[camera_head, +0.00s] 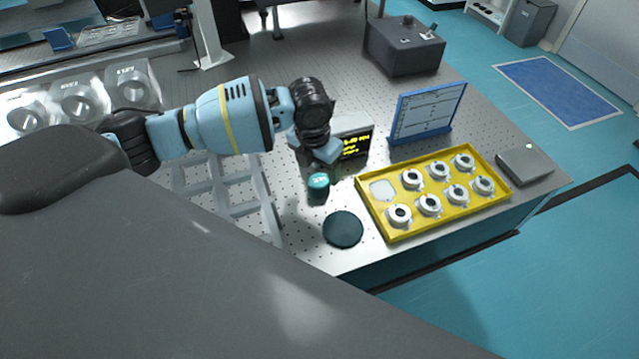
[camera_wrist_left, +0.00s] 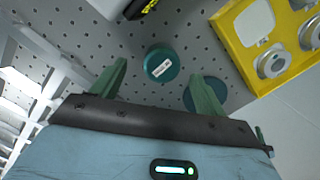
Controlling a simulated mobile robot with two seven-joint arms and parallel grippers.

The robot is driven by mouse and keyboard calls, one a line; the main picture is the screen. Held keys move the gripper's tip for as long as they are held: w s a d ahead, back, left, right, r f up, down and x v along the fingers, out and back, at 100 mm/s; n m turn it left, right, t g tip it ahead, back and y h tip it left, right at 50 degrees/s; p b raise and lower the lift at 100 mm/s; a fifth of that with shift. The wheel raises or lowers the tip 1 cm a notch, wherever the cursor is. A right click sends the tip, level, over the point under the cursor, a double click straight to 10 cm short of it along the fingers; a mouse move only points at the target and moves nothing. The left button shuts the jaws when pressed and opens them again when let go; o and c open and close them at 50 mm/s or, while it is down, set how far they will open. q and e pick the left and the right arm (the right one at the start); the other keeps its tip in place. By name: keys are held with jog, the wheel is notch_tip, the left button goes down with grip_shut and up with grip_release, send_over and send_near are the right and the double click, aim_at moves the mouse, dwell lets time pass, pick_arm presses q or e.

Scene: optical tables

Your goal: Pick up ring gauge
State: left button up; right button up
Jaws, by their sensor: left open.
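Several metal ring-shaped pieces, which look like ring gauges, sit in a yellow tray (camera_head: 452,217) at the right of the table; one ring (camera_head: 400,214) is near its front left corner. The tray's left back spot is empty. A short teal cylinder (camera_head: 318,186) with a white label on top stands left of the tray. My left gripper (camera_head: 320,163) is open above it, pointing down. In the left wrist view the labelled teal top (camera_wrist_left: 161,64) shows between the two green fingers, with a visible gap. My right gripper is not in view.
A dark teal round pad (camera_head: 343,229) lies in front of the cylinder. A display box (camera_head: 352,138) is close behind it. A blue-framed sign (camera_head: 427,112) stands behind the tray. A grey rack (camera_head: 238,190) is at left, and a flat grey box (camera_head: 525,165) at right.

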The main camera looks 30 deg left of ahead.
aim_at(319, 180)
pick_arm(q)
jog(key=shift+d+f, duration=0.2)
jog(key=shift+f, duration=2.35)
jog(key=c, duration=1.2)
